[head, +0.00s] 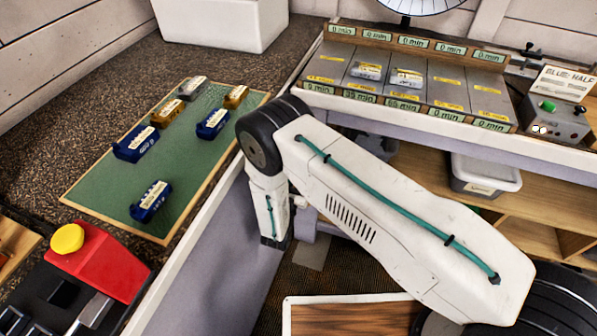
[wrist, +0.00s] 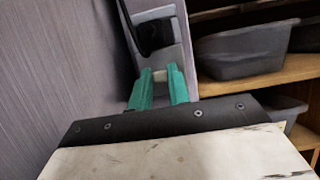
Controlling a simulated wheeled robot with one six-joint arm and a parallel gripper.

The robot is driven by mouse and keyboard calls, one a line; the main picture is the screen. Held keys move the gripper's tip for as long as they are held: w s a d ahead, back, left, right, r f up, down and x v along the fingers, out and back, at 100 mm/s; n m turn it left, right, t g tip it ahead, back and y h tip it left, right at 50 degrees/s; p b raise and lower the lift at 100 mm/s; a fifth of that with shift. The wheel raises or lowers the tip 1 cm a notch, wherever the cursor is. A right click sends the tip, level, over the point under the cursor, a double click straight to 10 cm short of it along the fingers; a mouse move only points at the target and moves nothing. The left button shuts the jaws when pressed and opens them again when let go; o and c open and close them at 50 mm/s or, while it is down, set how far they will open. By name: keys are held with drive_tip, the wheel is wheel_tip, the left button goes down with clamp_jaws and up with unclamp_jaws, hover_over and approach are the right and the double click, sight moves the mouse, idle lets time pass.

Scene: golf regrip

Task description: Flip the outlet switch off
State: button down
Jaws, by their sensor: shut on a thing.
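The outlet (wrist: 157,14) is a grey panel on the bench side in the wrist view, with a black plug (wrist: 153,37) and cord in its upper part. My gripper (wrist: 161,72) is at the panel's lower part, below the plug. Its two teal fingers are closed on a small pale part, which seems to be the outlet switch (wrist: 161,76). The fingers hide most of it, so I cannot tell whether it is on or off. In the head view my arm hangs down beside the bench front, and the fingers and the outlet switch are hidden.
The purple-grey bench side (wrist: 60,75) stands close to the left of my gripper. Wooden shelves with a grey bin (wrist: 242,52) are to the right. Above, a green mat (head: 105,185) holds several small labelled blocks, and a sorting tray (head: 445,85) stands on the right bench.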

drive_tip(key=c, duration=1.3)
unclamp_jaws()
drive_tip(key=shift+v, duration=3.95)
